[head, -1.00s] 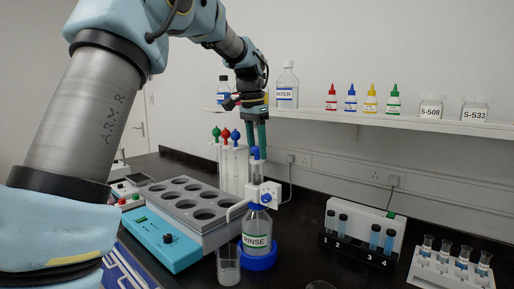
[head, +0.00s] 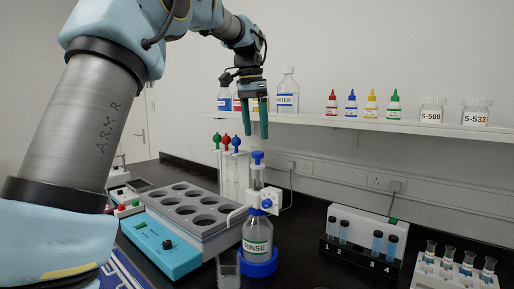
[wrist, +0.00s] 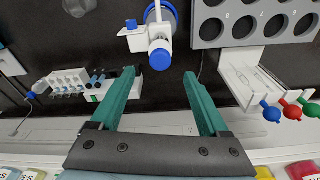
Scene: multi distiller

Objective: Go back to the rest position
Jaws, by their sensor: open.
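My gripper (head: 256,119) is open and empty in the head view, its green fingers pointing down above the dispenser. In the wrist view its two fingers (wrist: 161,88) are spread apart with nothing between them. The dispenser on the RINSE bottle (head: 257,237) stands below, with a blue cap (head: 257,155) on top, clear of the fingertips. The wrist view shows the dispenser's blue top (wrist: 160,57) just beyond the fingertips. A clear beaker (head: 228,270) stands in front of the bottle, under the spout.
A grey block with round wells on a blue unit (head: 160,245) stands left of the bottle. A pipette stand (head: 232,170) is behind it. The wall shelf (head: 400,126) with bottles is close behind my gripper. Vial racks (head: 360,240) stand at right.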

